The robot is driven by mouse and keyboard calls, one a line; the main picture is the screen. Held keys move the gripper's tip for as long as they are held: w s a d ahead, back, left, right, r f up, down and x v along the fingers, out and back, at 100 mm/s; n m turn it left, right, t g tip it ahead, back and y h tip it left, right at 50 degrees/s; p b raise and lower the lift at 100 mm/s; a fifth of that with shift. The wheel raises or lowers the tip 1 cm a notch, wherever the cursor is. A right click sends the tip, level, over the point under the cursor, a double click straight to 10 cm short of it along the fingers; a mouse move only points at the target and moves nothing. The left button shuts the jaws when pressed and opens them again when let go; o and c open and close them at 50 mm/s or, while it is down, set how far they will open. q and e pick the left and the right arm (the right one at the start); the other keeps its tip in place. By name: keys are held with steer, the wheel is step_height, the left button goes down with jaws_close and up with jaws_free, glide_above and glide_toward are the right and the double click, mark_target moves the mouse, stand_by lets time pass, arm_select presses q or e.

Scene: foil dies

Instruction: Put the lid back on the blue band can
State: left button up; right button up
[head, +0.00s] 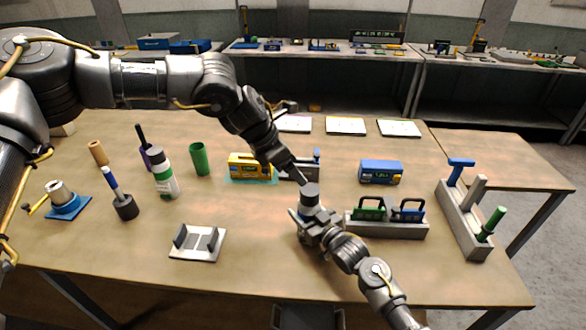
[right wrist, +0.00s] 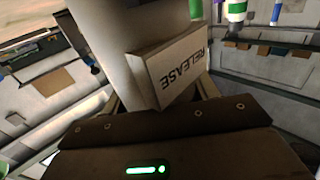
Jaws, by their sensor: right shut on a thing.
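The blue band can is held by my right gripper (head: 308,216), which is shut on it above the front middle of the table. In the head view, only a dark grey cap-like top (head: 310,194) and a sliver of the body show clearly. The right wrist view shows a pale cylinder (right wrist: 135,28) and a block marked RELEASE (right wrist: 182,75) close by the jaws. My left gripper (head: 298,181) reaches down to just beside and above the dark top. Whether it touches the top, and whether its jaws are open, I cannot tell.
A white can with a green band (head: 164,180) and a green cup (head: 200,160) stand left. A grey rack (head: 388,229) and blue box (head: 381,171) stand right. A white fixture (head: 197,245) lies front left.

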steer(key=o, duration=1.5)
steer(key=b+v, duration=0.2)
steer(key=v, duration=0.8)
steer(key=shift+s+d, duration=0.25)
steer(key=shift+d, duration=0.05)
